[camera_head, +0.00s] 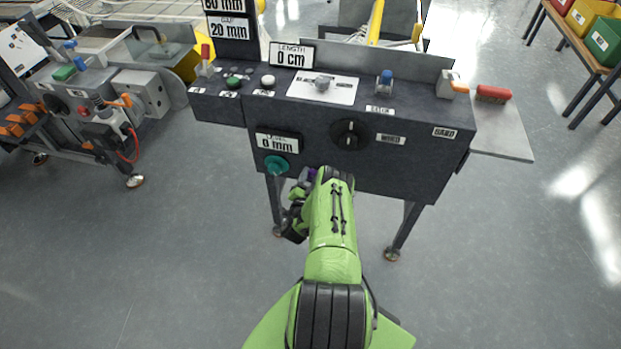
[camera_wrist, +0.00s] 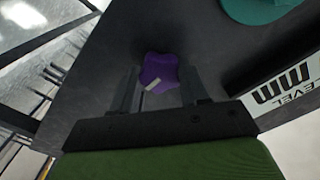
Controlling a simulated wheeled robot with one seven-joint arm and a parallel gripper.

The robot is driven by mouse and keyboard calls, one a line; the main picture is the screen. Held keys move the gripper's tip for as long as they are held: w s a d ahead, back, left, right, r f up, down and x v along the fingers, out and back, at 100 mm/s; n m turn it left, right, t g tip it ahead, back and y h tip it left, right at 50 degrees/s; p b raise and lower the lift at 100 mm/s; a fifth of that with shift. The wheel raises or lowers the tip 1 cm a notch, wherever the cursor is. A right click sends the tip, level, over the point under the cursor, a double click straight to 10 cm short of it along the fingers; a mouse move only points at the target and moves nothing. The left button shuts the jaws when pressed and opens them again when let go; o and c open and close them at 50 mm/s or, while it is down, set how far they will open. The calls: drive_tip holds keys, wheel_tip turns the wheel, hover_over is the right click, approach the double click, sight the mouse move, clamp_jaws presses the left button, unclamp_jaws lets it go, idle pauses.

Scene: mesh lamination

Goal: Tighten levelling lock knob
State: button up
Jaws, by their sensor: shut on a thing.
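The levelling lock knob is a purple lobed knob (camera_wrist: 160,70) with a small pale mark, on the dark panel face in the wrist view. My gripper (camera_wrist: 158,86) is shut on it, with one finger on each side. In the head view only a bit of purple (camera_head: 312,173) shows, partly hidden by my green arm and gripper (camera_head: 301,187). The teal level knob (camera_head: 277,166) sits just to the left, under the level display (camera_head: 277,143) reading 0 mm. The teal knob also shows at the top of the wrist view (camera_wrist: 258,8).
A large black rotary knob (camera_head: 350,134) is on the panel to the right, above my arm. Switches and buttons, including a blue one (camera_head: 385,82), line the top of the console (camera_head: 420,122). Another machine (camera_head: 105,115) stands at left. The floor around is clear.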

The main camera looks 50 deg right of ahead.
drive_tip(key=shift+m, duration=0.3)
drive_tip(key=o, duration=1.1)
drive_tip(key=shift+c, duration=0.2)
